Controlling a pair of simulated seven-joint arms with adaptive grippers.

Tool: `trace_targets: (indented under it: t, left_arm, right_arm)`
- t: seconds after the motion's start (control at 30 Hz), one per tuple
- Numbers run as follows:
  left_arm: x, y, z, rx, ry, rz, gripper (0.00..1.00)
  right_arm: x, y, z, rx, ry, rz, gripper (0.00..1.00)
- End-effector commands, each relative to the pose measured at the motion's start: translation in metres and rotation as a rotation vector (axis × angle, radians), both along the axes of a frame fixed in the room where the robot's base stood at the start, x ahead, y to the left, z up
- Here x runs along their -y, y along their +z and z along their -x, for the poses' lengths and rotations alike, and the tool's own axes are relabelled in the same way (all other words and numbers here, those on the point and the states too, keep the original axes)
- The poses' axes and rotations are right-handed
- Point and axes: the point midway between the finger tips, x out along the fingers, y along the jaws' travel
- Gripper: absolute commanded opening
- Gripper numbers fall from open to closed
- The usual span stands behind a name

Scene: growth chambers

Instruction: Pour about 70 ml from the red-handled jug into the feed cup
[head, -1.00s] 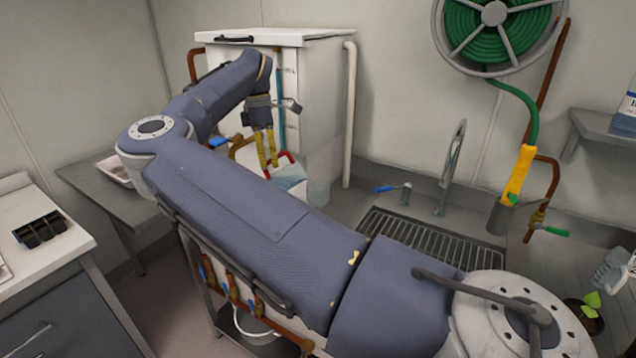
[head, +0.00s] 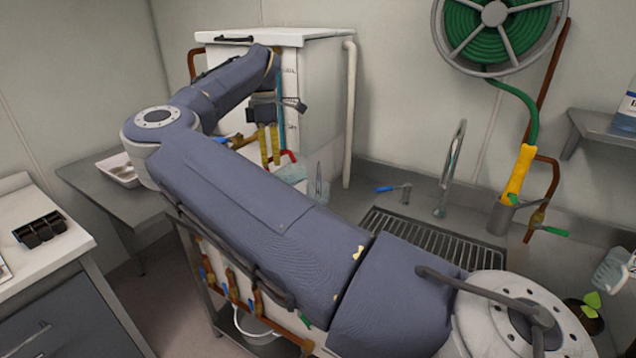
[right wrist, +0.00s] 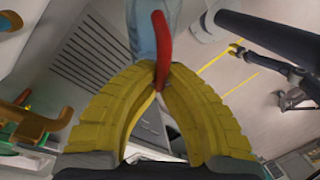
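My right gripper (head: 268,145) has yellow ribbed fingers and is at the front of the white cabinet. In the right wrist view its fingers (right wrist: 160,85) close on the red handle (right wrist: 163,45) of the jug. The jug's translucent bluish body (right wrist: 148,22) is cut off by the top edge there. In the head view the jug (head: 290,173) shows just above my forearm, which hides its lower part. My left gripper is not seen in the head view.
The white cabinet (head: 318,95) stands behind the jug. A sink drain grate (head: 430,240), a tap (head: 450,170) and a blue-handled valve (head: 395,189) lie to the right. A seedling pot (head: 585,312) is at the right edge. A white tray (head: 118,170) rests on the left side table.

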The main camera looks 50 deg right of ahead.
Motion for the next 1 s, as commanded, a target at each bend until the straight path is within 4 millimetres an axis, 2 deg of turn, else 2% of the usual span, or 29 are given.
trace_targets:
  t: [1.0]
  left_arm:
    - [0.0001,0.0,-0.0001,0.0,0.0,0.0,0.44]
  right_arm:
    - [0.0061,0.0094,0.0037,0.047,0.0,-0.072,0.0]
